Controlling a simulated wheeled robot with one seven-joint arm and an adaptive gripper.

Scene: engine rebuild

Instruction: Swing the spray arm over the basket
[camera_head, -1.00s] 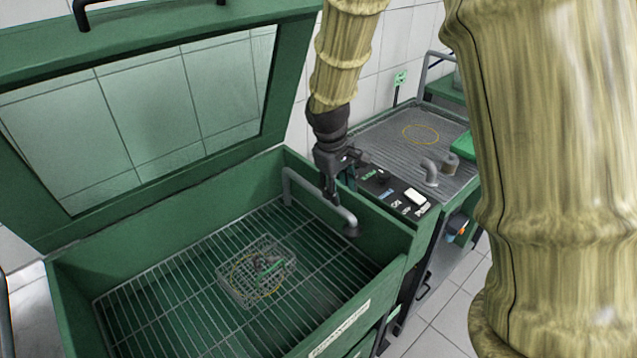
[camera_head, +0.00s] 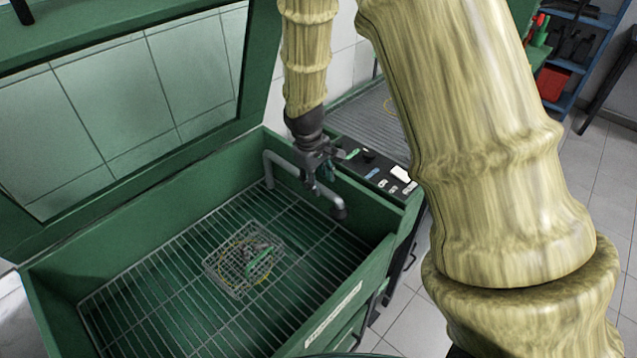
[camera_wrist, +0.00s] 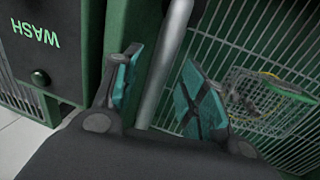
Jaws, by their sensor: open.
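The spray arm (camera_head: 298,181) is a grey bent pipe. It rises at the back corner of the green washer tub and runs toward the right wall, ending in a dark nozzle. The wire basket (camera_head: 222,262) sits on the tub's grate, left of and below the pipe, with small green and yellow items in it. My gripper (camera_head: 319,182) is at the pipe's outer stretch, near the nozzle. In the wrist view my gripper (camera_wrist: 163,92) is open, with the pipe (camera_wrist: 166,65) passing between its two teal-padded fingers. I cannot tell whether either finger touches it. The basket (camera_wrist: 235,82) shows at right.
The green washer tub (camera_head: 150,235) has its windowed lid (camera_head: 255,75) raised behind. A control panel (camera_head: 385,180) adjoins the tub's right wall, close to my gripper; a WASH label (camera_wrist: 41,34) shows in the wrist view. The space over the grate (camera_head: 150,300) is clear.

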